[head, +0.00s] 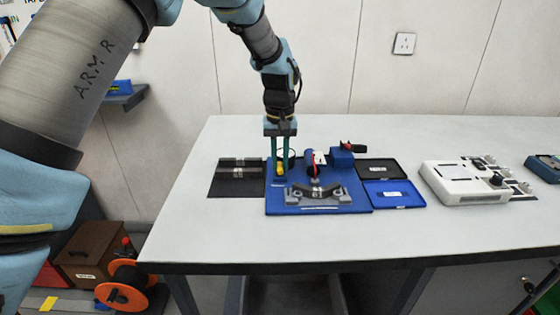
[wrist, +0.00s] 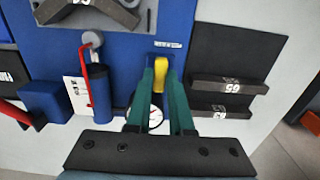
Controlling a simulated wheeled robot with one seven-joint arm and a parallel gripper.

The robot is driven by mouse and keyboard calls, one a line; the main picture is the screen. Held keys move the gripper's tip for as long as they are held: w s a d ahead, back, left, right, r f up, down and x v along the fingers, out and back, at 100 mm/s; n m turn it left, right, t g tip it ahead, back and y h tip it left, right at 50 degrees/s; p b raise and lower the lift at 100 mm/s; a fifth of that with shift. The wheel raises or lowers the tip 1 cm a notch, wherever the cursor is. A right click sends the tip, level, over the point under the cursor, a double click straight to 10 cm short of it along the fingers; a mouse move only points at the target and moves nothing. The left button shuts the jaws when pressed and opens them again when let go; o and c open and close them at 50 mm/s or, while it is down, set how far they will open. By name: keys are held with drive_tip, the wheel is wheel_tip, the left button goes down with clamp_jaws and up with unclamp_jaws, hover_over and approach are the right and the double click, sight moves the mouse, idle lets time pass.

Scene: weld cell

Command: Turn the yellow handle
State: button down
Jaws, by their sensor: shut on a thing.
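The yellow handle (wrist: 160,72) stands on the blue base plate (head: 300,201), near its back left part. In the head view the yellow handle (head: 281,169) shows between the green fingers of my gripper (head: 281,168). In the wrist view my gripper (wrist: 160,88) points at the handle, with one green finger on each side of it. The fingers are shut on the handle. A round white dial (wrist: 152,114) shows partly behind the fingers in the wrist view.
A blue cylinder (wrist: 101,91) with a red lever (wrist: 86,70) stands beside my gripper. A black mat with dark bars (head: 238,187) lies left. A white device (head: 462,184) stands right. The table's front is clear.

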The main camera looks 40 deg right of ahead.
sight(280, 165)
idle(0.4)
drive_tip(key=c, duration=0.8)
unclamp_jaws()
drive_tip(key=shift+r, duration=0.1)
wheel_tip(280, 165, up, 11)
drive_tip(key=b, duration=0.2)
drive_tip(key=shift+f, duration=0.2)
